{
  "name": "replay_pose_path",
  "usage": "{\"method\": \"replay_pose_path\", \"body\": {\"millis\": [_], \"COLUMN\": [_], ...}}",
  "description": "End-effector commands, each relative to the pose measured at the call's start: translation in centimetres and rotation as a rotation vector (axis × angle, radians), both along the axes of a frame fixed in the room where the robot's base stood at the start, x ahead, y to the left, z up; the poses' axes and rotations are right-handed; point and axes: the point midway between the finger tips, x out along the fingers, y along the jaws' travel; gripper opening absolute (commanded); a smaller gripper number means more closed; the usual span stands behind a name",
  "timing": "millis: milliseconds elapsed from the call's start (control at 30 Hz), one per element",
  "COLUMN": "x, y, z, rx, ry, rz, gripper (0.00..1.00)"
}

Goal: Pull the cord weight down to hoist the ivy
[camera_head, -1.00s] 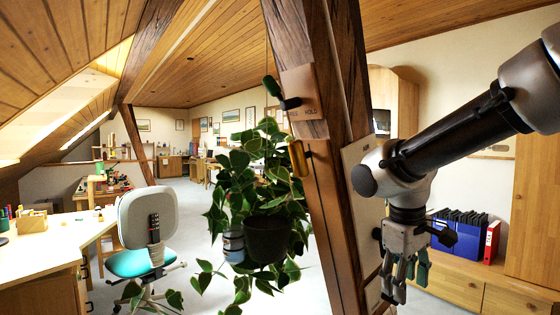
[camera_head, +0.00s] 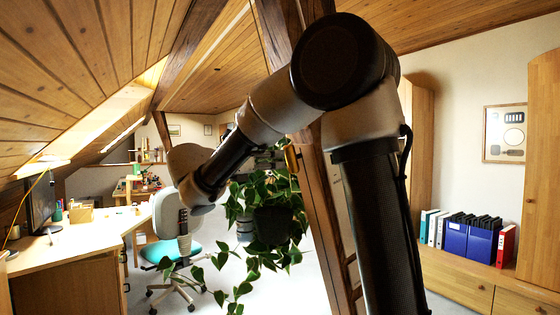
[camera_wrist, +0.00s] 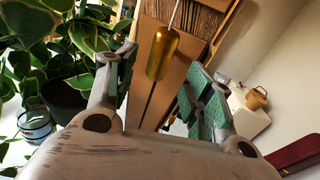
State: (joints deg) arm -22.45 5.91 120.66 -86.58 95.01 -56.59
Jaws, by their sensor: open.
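In the wrist view my gripper (camera_wrist: 158,68) is open, its green-padded fingers spread. The brass cord weight (camera_wrist: 162,50) hangs on a thin cord between the fingers in the picture. No contact shows, and I cannot tell how far in it sits. In the head view part of the weight (camera_head: 291,158) shows beside the timber post (camera_head: 320,205), while my gripper is hidden. The ivy (camera_head: 240,270) hangs in a dark pot (camera_head: 273,226) left of the post. Its leaves (camera_wrist: 80,35) and pot (camera_wrist: 66,98) are close to the left finger in the wrist view.
A desk (camera_head: 80,245) and an office chair (camera_head: 170,245) stand at left. A low cabinet (camera_head: 455,280) with binders (camera_head: 470,238) stands at right. Open floor lies behind the ivy.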

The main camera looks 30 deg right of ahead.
Motion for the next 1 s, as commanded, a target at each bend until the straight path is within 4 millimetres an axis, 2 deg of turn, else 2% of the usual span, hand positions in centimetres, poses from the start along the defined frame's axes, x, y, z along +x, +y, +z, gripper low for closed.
{"method": "replay_pose_path", "body": {"millis": [167,400,500,633,867,1000], "x": [0.4,1.5,1.9,2.1,2.1,2.1], "y": [-1.7,-5.6,-6.7,-7.4,-7.5,-7.5], "z": [0.0,-0.1,-0.1,-0.1,-0.1,-0.1], "rx": [-0.003,-0.002,-0.003,-0.002,-0.001,-0.001], "ry": [0.021,0.020,0.019,0.019,0.018,0.018], "rz": [-0.005,-0.006,-0.003,-0.002,-0.001,-0.001], "gripper": [0.52,0.52,0.52,0.52,0.52,0.31]}}
